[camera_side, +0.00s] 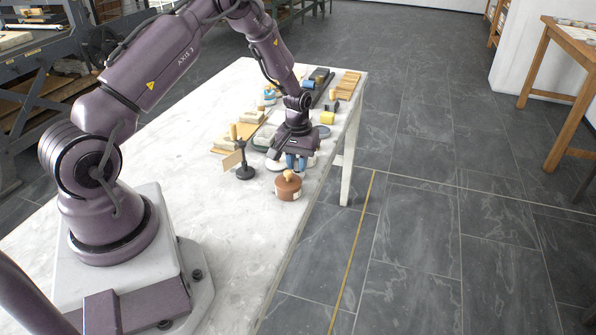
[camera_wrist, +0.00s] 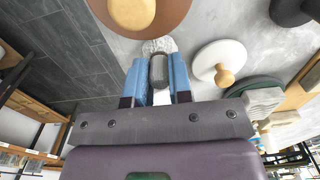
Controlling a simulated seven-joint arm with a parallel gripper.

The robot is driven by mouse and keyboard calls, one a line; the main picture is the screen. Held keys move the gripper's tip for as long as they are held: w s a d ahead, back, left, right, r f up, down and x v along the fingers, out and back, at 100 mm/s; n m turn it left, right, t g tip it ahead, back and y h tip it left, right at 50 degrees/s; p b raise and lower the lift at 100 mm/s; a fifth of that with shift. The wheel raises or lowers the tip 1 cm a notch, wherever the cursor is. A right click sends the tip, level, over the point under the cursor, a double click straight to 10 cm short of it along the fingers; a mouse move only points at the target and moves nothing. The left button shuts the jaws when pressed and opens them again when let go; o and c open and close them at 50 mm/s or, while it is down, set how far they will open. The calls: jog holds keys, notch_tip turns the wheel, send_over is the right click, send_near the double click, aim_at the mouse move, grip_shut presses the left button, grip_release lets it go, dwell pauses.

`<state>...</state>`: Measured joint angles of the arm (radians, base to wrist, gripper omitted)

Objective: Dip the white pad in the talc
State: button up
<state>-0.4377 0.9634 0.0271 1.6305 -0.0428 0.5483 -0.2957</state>
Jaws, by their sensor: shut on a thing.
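My gripper (camera_side: 297,163) is low over the right edge of the white table, its fingers pointing down. In the wrist view its two blue fingers (camera_wrist: 159,78) are shut on a small rounded thing, whitish and speckled with a grey near side, which looks like the white pad (camera_wrist: 158,46). In the side view the fingers hide it. A brown round pot (camera_side: 288,188) with a wooden knob stands just in front of the gripper; it also shows in the wrist view (camera_wrist: 172,22). A flat white disc (camera_wrist: 207,57) with a wooden knob lies beside the fingers. I cannot make out any talc.
A black stand (camera_side: 244,168) holding a small card is left of the gripper.

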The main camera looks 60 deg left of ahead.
aim_at(297, 160)
jog(key=shift+r, duration=2.45)
jog(key=w+a+r, duration=0.4)
jog(key=w+a, duration=0.1)
jog(key=shift+s+f, duration=0.2)
jog(key=shift+f, duration=2.6)
jog(key=shift+f, duration=0.6)
jog(key=shift+r, duration=0.1)
notch_tip(297, 160, up, 7)
dwell(0.4)
